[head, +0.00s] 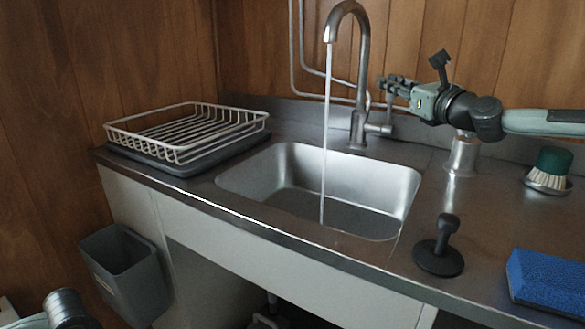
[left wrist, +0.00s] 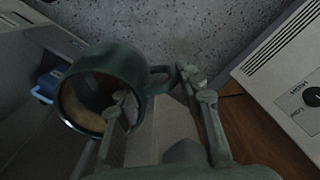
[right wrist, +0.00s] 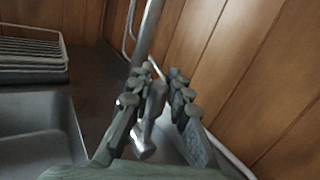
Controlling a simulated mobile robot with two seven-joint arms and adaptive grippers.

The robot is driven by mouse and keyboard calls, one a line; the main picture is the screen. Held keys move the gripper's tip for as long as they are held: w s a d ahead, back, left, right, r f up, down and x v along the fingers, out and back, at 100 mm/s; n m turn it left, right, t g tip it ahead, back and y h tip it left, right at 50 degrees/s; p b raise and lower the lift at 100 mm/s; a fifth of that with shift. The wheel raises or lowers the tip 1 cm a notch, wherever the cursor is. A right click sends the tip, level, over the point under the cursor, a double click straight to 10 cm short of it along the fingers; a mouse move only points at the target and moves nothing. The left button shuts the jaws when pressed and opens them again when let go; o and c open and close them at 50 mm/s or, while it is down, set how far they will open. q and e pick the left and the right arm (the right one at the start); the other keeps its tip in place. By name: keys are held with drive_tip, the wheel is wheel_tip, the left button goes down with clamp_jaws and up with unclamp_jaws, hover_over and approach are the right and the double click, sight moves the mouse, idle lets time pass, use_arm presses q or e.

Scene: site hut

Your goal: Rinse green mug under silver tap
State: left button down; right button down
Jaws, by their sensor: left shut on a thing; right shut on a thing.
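The silver tap (head: 362,75) stands behind the sink, and a thin stream of water (head: 325,130) falls from its spout into the basin (head: 390,185). My right gripper (head: 385,88) is beside the tap, shut on its lever (right wrist: 151,105), which shows between the fingers in the right wrist view (right wrist: 153,85). The green mug (left wrist: 118,65) shows only in the left wrist view, its mouth toward the camera and a brownish patch inside. My left gripper (left wrist: 157,92) is shut on the mug, one finger inside its mouth and the other near the handle. The mug is out of the head view.
A white dish rack (head: 190,130) stands left of the basin. Right of it are a black plug (head: 440,255), a green brush (head: 552,165) and a blue sponge (head: 545,280). A grey bin (head: 125,265) hangs at the counter's left front. A heater-like panel (left wrist: 290,80) is near my left gripper.

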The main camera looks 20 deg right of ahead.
drive_tip(key=c, duration=1.4)
unclamp_jaws()
wheel_tip(320, 180, up, 10)
drive_tip(key=shift+f, duration=0.1)
